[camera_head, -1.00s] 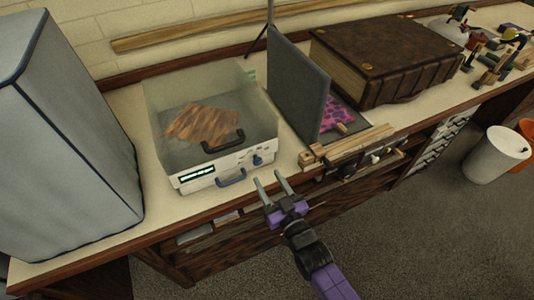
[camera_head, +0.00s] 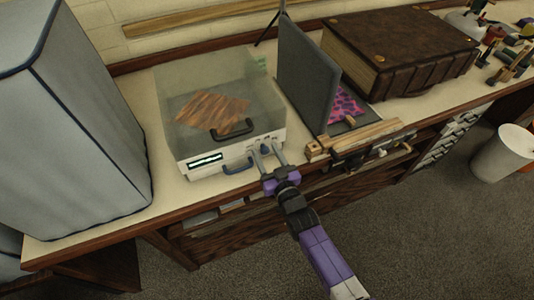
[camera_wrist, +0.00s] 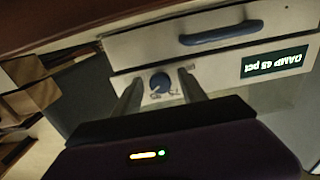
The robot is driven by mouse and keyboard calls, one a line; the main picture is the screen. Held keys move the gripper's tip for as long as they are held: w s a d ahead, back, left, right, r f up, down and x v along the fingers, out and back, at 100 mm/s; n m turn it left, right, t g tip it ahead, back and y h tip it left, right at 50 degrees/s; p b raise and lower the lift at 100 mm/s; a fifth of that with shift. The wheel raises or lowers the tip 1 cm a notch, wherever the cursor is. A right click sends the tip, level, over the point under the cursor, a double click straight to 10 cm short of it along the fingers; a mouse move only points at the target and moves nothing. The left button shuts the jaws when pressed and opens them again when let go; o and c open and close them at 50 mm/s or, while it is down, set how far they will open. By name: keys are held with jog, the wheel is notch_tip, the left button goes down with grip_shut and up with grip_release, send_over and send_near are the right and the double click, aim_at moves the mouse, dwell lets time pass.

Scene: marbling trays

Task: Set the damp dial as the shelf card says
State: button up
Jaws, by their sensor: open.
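The damp dial (camera_wrist: 160,84) is a dark blue knob on the white front panel of a clear-lidded box (camera_head: 190,170). My gripper (camera_head: 266,150) is open at the panel. In the wrist view its two fingers (camera_wrist: 158,88) stand on either side of the dial, with gaps visible. Whether they reach its depth I cannot tell. In the head view the fingers partly hide the dial. A dark display (camera_wrist: 275,62) shows upside-down text, "DAMP" and "pct", with a number that looks like 45. I cannot make out a readable shelf card.
A blue handle (camera_wrist: 220,34) sits on the drawer front below the panel. A brown sheet (camera_head: 212,110) lies inside the box. A dark upright board (camera_head: 308,85) and wooden bars (camera_head: 365,138) stand to the right. A tall grey covered block (camera_head: 75,130) is at left.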

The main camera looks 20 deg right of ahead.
jog(key=shift+c, duration=0.4)
grip_shut()
jog(key=m+b, duration=0.2)
jog(key=m, duration=0.1)
jog(key=shift+f+m+b, duration=0.15)
jog(key=shift+m+b, duration=0.15)
jog(key=shift+b, duration=0.05)
jog(key=m+b, duration=0.3)
jog(key=m, duration=0.1)
jog(key=shift+m, duration=0.3)
jog(key=m+b, duration=0.2)
jog(key=m, duration=0.1)
jog(key=shift+m, duration=0.3)
jog(key=shift+r+m+b, duration=0.2)
jog(key=shift+m+b, duration=0.1)
jog(key=shift+m, duration=1.6)
